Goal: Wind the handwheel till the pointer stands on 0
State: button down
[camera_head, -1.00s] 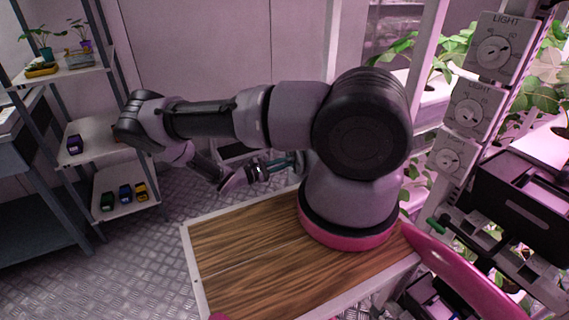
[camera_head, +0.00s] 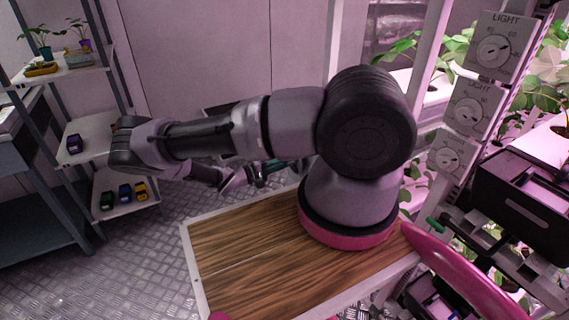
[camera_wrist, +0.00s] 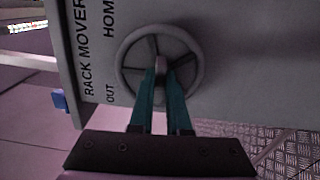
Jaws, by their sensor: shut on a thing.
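The handwheel (camera_wrist: 197,84) is a dark grey ring with spokes on a grey panel (camera_wrist: 240,60) in the wrist view. The panel carries the words "RACK MOVER", "HOME" and "OUT", turned on their side. My gripper (camera_wrist: 161,75) has teal fingers that reach across the near rim to the middle of the wheel. They are shut on a small part of the wheel, largely hidden between the fingertips. In the head view my gripper (camera_head: 279,167) is small, beyond the wooden top, and the wheel cannot be made out. I cannot make out a pointer or a 0 mark.
A shelf rack (camera_head: 98,130) with small pots and coloured blocks stands at the left. Light dials (camera_head: 493,50), plants and a black box (camera_head: 530,195) crowd the right. Patterned metal floor (camera_head: 140,270) is open at the lower left.

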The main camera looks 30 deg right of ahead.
jog(key=m, duration=0.5)
jog(key=shift+f, duration=0.1)
jog(key=shift+m, duration=0.3)
dwell(0.4)
jog(key=c, duration=0.9)
grip_release()
jog(key=a, duration=1.1)
jog(key=shift+s, duration=0.2)
